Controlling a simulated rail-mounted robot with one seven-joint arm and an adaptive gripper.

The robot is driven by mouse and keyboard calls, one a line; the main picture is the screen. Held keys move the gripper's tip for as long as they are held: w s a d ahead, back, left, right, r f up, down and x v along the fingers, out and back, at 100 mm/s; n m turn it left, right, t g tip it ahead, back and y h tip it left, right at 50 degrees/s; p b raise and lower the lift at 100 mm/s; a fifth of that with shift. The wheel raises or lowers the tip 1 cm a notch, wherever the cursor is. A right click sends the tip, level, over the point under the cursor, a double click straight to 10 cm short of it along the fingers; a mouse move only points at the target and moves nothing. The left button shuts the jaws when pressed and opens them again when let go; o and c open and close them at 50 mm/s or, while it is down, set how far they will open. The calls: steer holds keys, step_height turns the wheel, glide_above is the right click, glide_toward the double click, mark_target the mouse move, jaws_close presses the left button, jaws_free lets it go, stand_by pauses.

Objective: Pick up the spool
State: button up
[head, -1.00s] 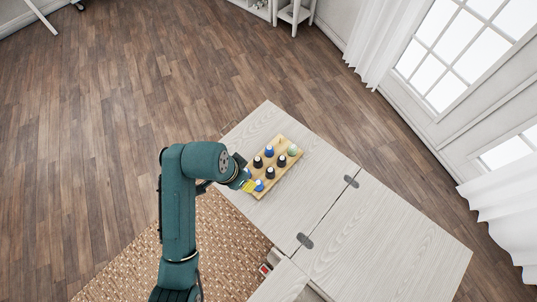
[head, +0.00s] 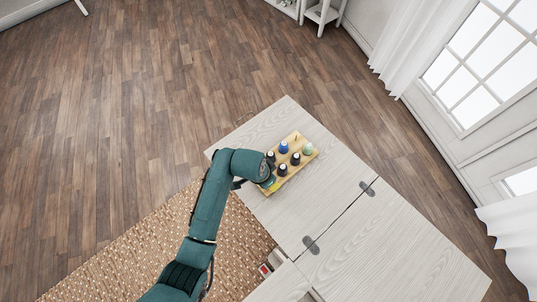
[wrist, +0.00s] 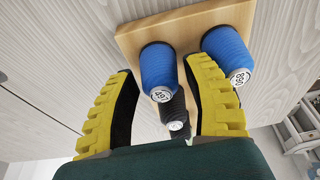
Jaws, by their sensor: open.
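In the wrist view a blue spool (wrist: 157,67) stands on the wooden spool board (wrist: 128,38), in line with the space between my gripper's (wrist: 165,85) yellow-padded fingers. The fingers are open, one on each side of it; I cannot tell whether either touches it. A second blue spool (wrist: 229,52) is right of the right finger, and a black spool (wrist: 174,113) shows between the fingers. In the head view my arm reaches over the left part of the board (head: 300,168) and hides the spool at my gripper.
The board also holds a blue spool (head: 284,147), a pale green spool (head: 308,149) and several black spools. It lies on a light wooden cabinet top (head: 335,205) with hinges. The top is otherwise clear.

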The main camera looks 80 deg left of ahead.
steer(key=c, duration=0.7)
step_height(320, 180, up, 10)
steer(key=shift+r+p, duration=0.1)
steer(key=shift+p, duration=1.1)
